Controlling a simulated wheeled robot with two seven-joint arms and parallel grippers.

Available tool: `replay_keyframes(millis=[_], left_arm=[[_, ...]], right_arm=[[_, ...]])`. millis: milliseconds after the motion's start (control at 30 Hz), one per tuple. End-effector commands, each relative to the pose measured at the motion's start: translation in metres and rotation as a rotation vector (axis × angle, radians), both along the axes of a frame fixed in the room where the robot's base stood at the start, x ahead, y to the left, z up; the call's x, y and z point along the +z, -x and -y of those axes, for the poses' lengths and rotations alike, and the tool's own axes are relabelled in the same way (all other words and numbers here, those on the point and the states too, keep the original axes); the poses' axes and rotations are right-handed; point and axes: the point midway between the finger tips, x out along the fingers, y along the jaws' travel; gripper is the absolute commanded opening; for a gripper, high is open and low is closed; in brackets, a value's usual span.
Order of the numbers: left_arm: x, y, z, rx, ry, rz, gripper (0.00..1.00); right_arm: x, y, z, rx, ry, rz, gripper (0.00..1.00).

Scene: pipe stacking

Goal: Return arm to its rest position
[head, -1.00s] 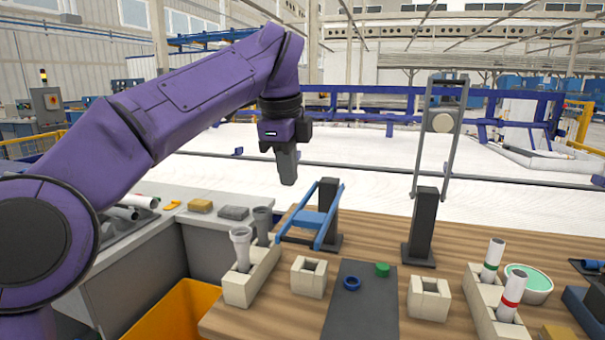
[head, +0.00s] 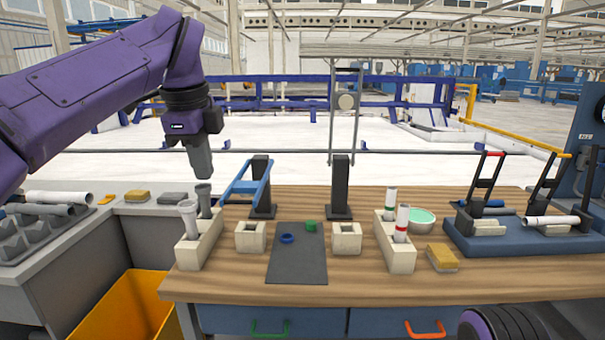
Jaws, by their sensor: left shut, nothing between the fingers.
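My left gripper (head: 201,163) hangs at the end of my purple left arm (head: 85,85), pointing down. It is shut and holds nothing. In the picture its fingertips are just above the grey pipes (head: 188,218) that stand in the left cream holder (head: 202,241); I cannot tell the exact gap in depth. In the right cream holder (head: 397,258) stand two white pipes, one with a red band (head: 402,222) and one with a green band (head: 390,201). My right gripper is not in view; a dark and purple part at the bottom right looks like my own arm.
The wooden table (head: 350,285) carries two small cream blocks (head: 251,238), a dark mat (head: 297,265) with a blue ring (head: 287,239) and a green ring (head: 311,225), black posts (head: 340,187) and a blue fixture (head: 520,233). An orange bin (head: 125,310) stands at lower left.

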Motion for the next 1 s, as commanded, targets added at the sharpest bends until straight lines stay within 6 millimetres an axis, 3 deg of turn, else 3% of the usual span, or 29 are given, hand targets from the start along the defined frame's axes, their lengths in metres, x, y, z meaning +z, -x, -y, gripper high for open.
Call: replay_keyframes(millis=[167, 367, 567, 667, 767, 867, 1000], left_arm=[[0.001, -0.012, -0.013, -0.142, -0.111, 0.056, 0.00], [-0.018, -0.032, -0.041, -0.332, -0.424, 0.074, 0.00], [-0.064, -0.058, -0.078, -0.642, -0.906, -0.060, 0.00], [-0.104, -0.073, -0.094, -0.873, -1.172, -0.210, 0.00], [-0.158, -0.084, -0.104, -1.172, -1.429, -0.408, 0.00], [-0.232, -0.085, -0.106, -1.563, -1.648, -0.643, 0.00], [-0.354, -0.051, -0.100, -2.186, -1.810, -0.923, 0.00]], right_arm=[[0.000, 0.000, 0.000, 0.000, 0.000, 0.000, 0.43], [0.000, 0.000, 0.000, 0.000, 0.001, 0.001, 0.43], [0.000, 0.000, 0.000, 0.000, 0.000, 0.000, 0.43], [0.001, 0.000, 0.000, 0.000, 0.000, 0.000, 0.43], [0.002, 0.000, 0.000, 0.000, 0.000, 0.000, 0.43], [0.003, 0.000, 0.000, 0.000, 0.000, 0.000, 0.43], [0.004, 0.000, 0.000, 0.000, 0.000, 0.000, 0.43]])
